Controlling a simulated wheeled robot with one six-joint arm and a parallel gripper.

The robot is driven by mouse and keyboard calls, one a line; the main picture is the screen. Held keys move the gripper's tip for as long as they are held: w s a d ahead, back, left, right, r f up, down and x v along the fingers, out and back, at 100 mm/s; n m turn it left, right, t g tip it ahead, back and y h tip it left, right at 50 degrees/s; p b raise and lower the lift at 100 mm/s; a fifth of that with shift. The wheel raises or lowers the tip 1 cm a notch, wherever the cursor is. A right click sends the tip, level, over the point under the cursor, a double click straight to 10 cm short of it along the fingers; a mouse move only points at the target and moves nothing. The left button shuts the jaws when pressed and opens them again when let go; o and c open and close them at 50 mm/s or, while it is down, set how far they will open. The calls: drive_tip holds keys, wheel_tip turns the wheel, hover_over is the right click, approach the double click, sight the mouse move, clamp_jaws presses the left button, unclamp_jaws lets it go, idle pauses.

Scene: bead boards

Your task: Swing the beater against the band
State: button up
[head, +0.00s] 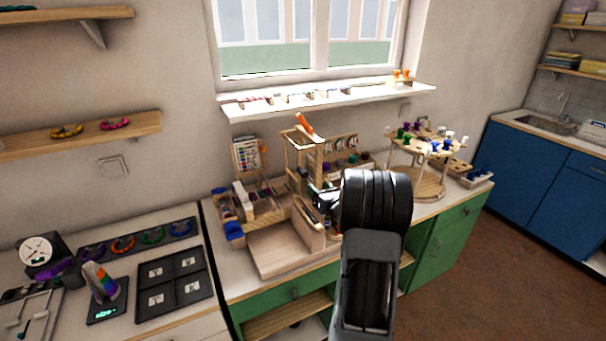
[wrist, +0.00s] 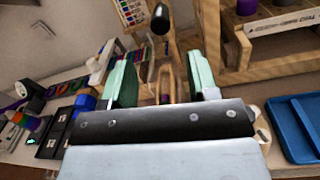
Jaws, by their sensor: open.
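A small wooden loom-like frame (head: 290,160) stands on the counter, with an orange-topped stick (head: 304,124) at its upper end. I cannot tell for sure which part is the beater, and I cannot make out the band. My gripper (head: 324,197) is at the right side of this frame, partly hidden by my own arm. In the wrist view my gripper (wrist: 164,75) has its two green fingers well apart. A thin wooden part (wrist: 165,84) shows in the gap, with no visible grip on it.
A pale wooden box (head: 277,252) sits in front of the frame. A round wooden stand with coloured pegs (head: 428,187) is to the right. A blue tray (wrist: 294,128) lies right of the gripper. Black square trays (head: 173,280) lie on the left counter.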

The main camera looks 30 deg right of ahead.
sight(306, 176)
drive_tip(key=w+p, duration=0.1)
drive_tip(key=w, duration=0.6)
drive_tip(key=w+d+p, duration=0.1)
drive_tip(key=w, duration=0.2)
drive_tip(key=shift+w+p, duration=0.2)
drive_tip(key=shift+p, duration=0.1)
clamp_jaws()
